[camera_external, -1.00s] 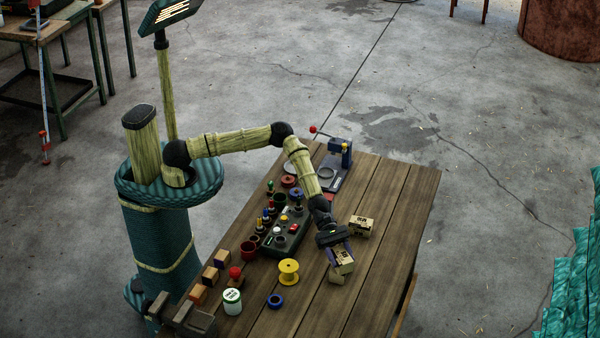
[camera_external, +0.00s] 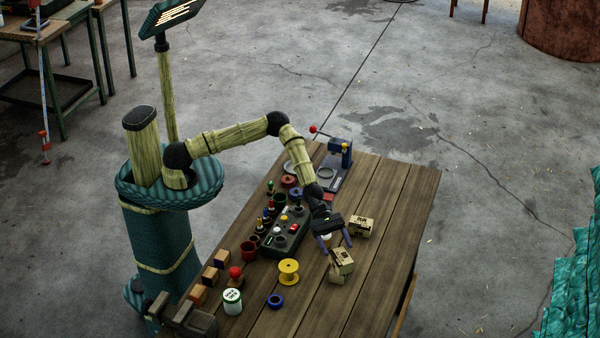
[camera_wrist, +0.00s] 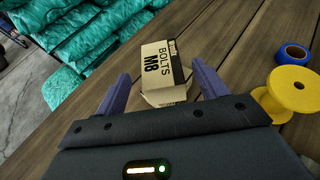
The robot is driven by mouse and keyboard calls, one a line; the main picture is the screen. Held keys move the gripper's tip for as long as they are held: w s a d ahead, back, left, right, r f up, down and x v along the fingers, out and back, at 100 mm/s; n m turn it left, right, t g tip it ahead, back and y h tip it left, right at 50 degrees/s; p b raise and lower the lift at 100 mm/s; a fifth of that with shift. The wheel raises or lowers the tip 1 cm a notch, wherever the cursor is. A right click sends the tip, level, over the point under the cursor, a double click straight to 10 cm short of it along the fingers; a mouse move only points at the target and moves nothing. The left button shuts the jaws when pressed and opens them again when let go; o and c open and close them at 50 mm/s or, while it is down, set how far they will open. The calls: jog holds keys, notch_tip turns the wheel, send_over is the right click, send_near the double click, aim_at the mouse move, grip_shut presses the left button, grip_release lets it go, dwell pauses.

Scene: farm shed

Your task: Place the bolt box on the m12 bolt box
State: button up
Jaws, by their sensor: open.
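A tan cardboard box labelled "BOLTS M8" (camera_wrist: 158,62) lies between and just beyond my finger tips in the wrist view.
On the wooden table (camera_external: 385,235), a yellow spool (camera_external: 289,271) and blue tape roll (camera_external: 275,301) stand left of the stack. A dark control box (camera_external: 284,238) with buttons lies behind the spool. The table's right side is clear.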

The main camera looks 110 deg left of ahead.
jog(key=b+v, duration=0.1)
jog(key=v, duration=0.6)
